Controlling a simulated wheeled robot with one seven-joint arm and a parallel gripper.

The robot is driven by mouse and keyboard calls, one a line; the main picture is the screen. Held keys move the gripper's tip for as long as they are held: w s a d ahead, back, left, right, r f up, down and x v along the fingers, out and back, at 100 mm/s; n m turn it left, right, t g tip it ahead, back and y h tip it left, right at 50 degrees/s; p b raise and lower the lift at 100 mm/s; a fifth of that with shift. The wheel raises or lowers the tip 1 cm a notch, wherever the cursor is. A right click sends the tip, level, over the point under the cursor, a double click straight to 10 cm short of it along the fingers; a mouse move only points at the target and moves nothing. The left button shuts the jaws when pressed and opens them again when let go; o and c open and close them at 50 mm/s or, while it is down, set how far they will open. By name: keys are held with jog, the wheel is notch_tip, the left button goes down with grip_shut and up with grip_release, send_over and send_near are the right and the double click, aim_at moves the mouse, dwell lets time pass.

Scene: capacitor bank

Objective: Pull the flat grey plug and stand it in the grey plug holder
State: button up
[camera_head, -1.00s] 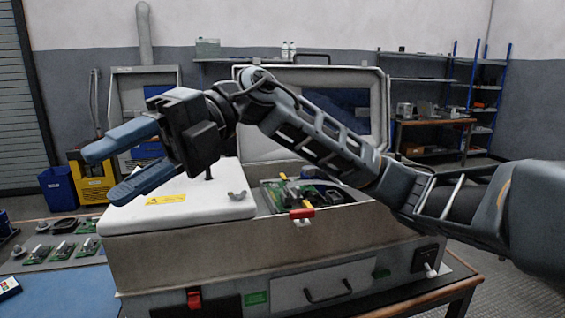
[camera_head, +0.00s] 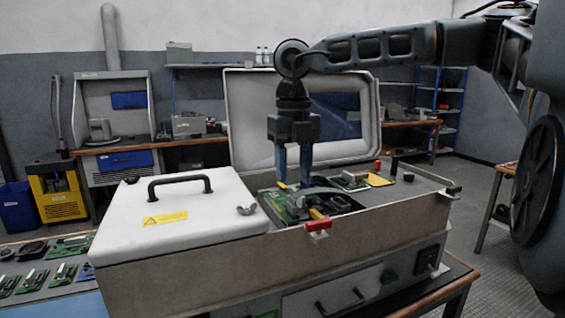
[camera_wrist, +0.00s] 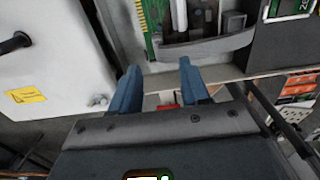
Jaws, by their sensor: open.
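My gripper (camera_head: 293,182) points down over the open bay of the grey case (camera_head: 190,262), its two blue fingers apart with nothing seen between them. In the wrist view the fingers (camera_wrist: 160,72) reach toward a grey curved-front part (camera_wrist: 205,46) beside a green board. Grey upright pieces (camera_wrist: 232,24) stand behind that curved front. I cannot tell for certain which grey piece is the flat grey plug or which is the plug holder. In the head view the fingertips partly hide the parts behind them.
A white cover with a black handle (camera_head: 180,184) closes the case's left side. A raised lid (camera_head: 245,115) stands behind the bay. A red latch (camera_head: 317,226) is on the front rim. Loose boards (camera_head: 35,282) lie at left.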

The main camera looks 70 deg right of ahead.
aim_at(293, 205)
jog(key=shift+a+f, duration=0.1)
jog(key=shift+f, duration=3.35)
jog(key=shift+c, duration=0.4)
grip_shut()
